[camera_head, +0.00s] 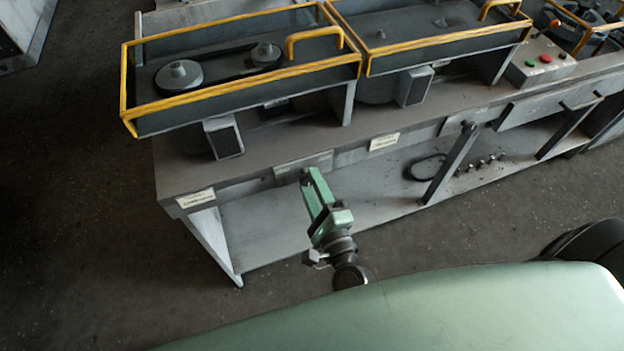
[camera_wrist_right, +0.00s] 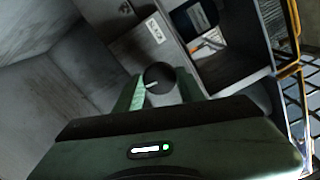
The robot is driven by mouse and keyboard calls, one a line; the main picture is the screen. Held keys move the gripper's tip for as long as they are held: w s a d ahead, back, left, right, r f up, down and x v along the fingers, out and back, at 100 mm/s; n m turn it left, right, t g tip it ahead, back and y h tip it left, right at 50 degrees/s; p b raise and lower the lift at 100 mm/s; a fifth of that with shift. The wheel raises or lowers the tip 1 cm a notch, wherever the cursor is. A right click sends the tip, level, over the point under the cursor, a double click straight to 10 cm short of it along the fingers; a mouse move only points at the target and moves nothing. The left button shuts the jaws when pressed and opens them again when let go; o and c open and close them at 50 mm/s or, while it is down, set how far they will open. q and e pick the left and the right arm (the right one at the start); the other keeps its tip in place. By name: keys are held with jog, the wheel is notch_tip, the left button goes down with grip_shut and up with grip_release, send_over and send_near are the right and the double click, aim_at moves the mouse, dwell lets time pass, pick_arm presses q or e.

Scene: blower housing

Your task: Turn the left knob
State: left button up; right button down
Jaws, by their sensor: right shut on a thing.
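The left knob (camera_wrist_right: 159,77) is dark and round with a white mark. In the right wrist view it sits between the two green fingers of my right gripper (camera_wrist_right: 160,88), which is shut on it. In the head view my right gripper (camera_head: 306,178) reaches the front panel of the grey bench, and its tips mostly hide the left knob. My left gripper is in neither view.
The grey bench (camera_head: 260,170) carries yellow-railed machine housings (camera_head: 320,75). Another dark knob (camera_head: 469,127) is on its front panel, further right. A control box (camera_head: 540,62) with red and green buttons stands on the bench. Bare floor lies at the left.

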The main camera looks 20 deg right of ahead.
jog(key=shift+w+r+n+p, duration=0.1)
jog(key=shift+n+p, duration=1.2)
jog(key=shift+n, duration=1.1)
jog(key=shift+w+r+n+p, duration=0.1)
jog(key=shift+n+p, duration=1.2)
jog(key=shift+n, duration=1.1)
jog(key=shift+d, duration=0.1)
jog(key=c, duration=0.9)
grip_release()
jog(key=shift+f, duration=0.1)
jog(key=shift+s, duration=0.1)
jog(key=s+b, duration=0.1)
jog(key=s, duration=0.6)
jog(key=shift+s+d+b, duration=0.1)
jog(key=shift+s+b, duration=0.2)
